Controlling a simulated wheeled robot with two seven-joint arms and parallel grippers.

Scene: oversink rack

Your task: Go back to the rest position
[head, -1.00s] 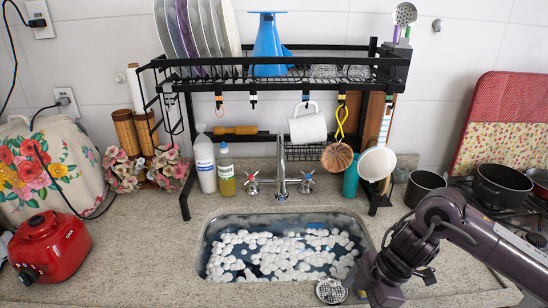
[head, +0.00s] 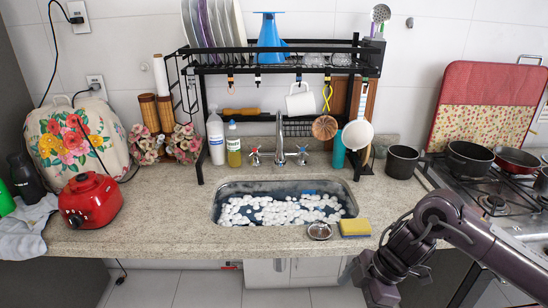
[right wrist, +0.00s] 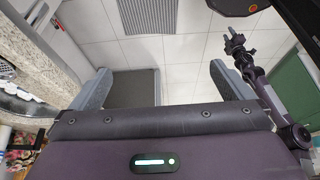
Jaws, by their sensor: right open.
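My right gripper (head: 352,270) hangs in front of the counter's front edge, right of the sink (head: 226,212), and touches nothing that I can see. In the right wrist view the right gripper (right wrist: 159,70) has its two fingers wide apart, with only floor between them. My left arm is out of the head view. A purple arm in the right wrist view seems to be mine, with its small dark end (right wrist: 237,42) over the floor; its jaws are too small to judge.
The counter (head: 160,215) runs across the front. A yellow sponge (head: 354,228) and a metal strainer (head: 319,231) lie by the sink's front right corner. The black rack (head: 270,68) stands over the sink, with a white mug (head: 299,103) hanging. The stove (head: 492,203) is at right.

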